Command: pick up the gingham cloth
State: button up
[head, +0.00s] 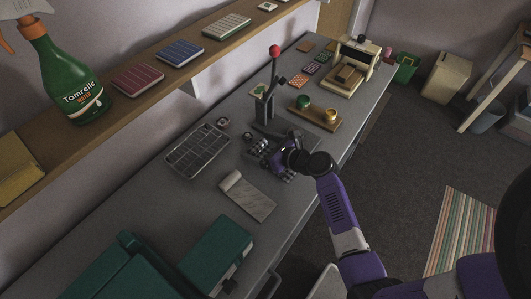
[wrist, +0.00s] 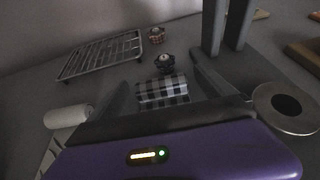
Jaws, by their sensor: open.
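The gingham cloth (wrist: 163,92) is a small black-and-white checked roll or fold lying on the grey worktop. In the wrist view it shows between the two fingers of my open gripper (wrist: 160,77), which holds nothing. Its lower part is hidden behind the gripper body, and I cannot tell whether the fingers touch it. In the head view a small part of the cloth (head: 258,145) shows beside my gripper (head: 268,152), low over the worktop; the rest is hard to make out there.
A wire rack (wrist: 103,55) lies left of the cloth, and a dark round item (wrist: 165,63) just behind it. A pale roll (wrist: 68,116) lies to the left. A lever press (head: 268,98) stands close behind. A metal disc (wrist: 287,108) is near the right finger.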

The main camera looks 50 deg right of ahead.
jog(key=shift+w+f, duration=0.15)
jog(key=shift+w, duration=0.2)
jog(key=shift+c, duration=0.4)
jog(key=c, duration=1.3)
jog(key=shift+c, duration=0.2)
